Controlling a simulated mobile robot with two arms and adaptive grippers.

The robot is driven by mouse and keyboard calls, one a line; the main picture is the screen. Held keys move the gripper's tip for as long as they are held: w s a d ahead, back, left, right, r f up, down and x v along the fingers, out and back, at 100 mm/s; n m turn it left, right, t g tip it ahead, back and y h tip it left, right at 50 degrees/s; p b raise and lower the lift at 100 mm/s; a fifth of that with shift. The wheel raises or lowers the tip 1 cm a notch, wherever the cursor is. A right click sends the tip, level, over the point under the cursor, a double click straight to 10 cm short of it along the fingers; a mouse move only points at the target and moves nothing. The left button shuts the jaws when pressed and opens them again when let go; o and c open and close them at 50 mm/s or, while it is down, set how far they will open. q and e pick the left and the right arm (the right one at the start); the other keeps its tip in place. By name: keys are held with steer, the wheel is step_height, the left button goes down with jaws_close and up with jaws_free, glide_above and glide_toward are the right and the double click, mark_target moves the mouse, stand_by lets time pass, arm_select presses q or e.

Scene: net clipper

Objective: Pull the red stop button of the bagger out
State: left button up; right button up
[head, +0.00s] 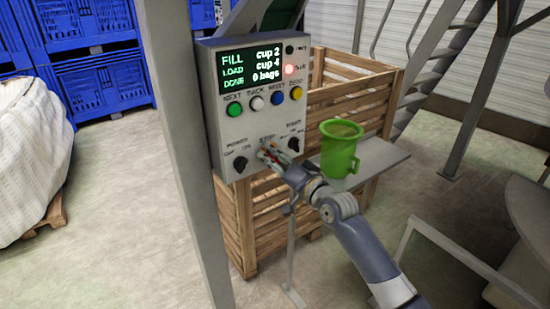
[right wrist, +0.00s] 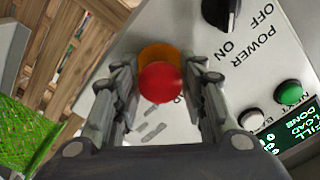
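The red stop button (right wrist: 160,83) shows in the right wrist view as a round red cap in front of an orange-yellow base (right wrist: 158,56) on the grey control box (head: 212,125). My right gripper (head: 269,151) is at the lower middle of the box's face, over the stop button, which it mostly hides in the head view. In the right wrist view its two fingers (right wrist: 162,82) are apart, one on each side of the red cap. Narrow gaps seem to show beside the cap; firm contact cannot be made out. My left gripper is not in view.
The box carries a lit display (head: 250,65), coloured buttons and black knobs, one (head: 294,144) close to the gripper. A green cup (head: 340,150) stands on a grey shelf (head: 385,160) at the right, near my right arm. Wooden crates (head: 345,90) stand behind.

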jaws_close()
steer(key=shift+s+d+p, duration=0.25)
steer(key=shift+s+p, duration=0.25)
steer(key=shift+p, duration=0.1)
steer(key=shift+f, duration=0.15)
steer(key=o, duration=0.7)
jaws_free()
steer(key=shift+s+d, duration=0.1)
steer(key=shift+s, duration=0.05)
steer(key=v, duration=1.2)
